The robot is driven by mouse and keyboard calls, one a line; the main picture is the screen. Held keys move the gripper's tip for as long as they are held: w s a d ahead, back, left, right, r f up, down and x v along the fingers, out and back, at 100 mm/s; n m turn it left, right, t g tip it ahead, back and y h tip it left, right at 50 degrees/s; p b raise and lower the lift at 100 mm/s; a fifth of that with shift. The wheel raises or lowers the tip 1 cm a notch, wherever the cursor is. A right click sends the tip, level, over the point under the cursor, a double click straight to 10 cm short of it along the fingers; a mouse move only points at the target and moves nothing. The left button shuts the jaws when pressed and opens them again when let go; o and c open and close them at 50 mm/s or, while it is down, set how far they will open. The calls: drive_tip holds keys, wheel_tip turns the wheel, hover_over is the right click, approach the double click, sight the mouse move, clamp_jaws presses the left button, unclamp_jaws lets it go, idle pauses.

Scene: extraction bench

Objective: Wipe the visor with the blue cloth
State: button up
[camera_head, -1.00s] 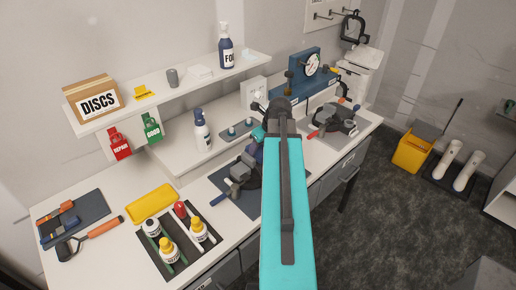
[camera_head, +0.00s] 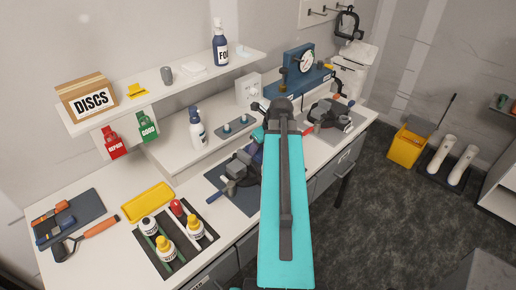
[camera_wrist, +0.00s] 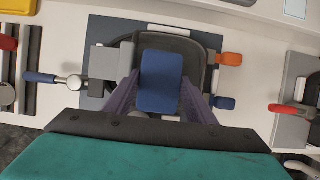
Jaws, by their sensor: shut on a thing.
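The blue cloth (camera_wrist: 161,72), a folded pad, is between the two fingers of my gripper (camera_wrist: 160,100), which is shut on it. In the wrist view, the cloth is over the dark visor (camera_wrist: 205,42) of a mask lying on a blue-grey mat. I cannot tell whether the cloth touches it. In the head view, this mask (camera_head: 240,166) is partly hidden behind my teal arm, and the cloth cannot be made out clearly.
A blue-handled tool (camera_wrist: 68,81) lies left of the mask. A second mask (camera_head: 328,113) lies on a mat to the right. A bottle tray (camera_head: 178,263), yellow tray (camera_head: 147,201) and spray bottle (camera_head: 197,130) are on the left. A gauge stand (camera_head: 300,70) stands behind.

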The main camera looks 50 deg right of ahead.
drive_tip(key=shift+s+f, duration=0.1)
drive_tip(key=shift+s, duration=0.15)
drive_tip(key=shift+w+r, duration=0.1)
drive_tip(key=shift+r, duration=2.9)
drive_tip(key=shift+r, duration=1.5)
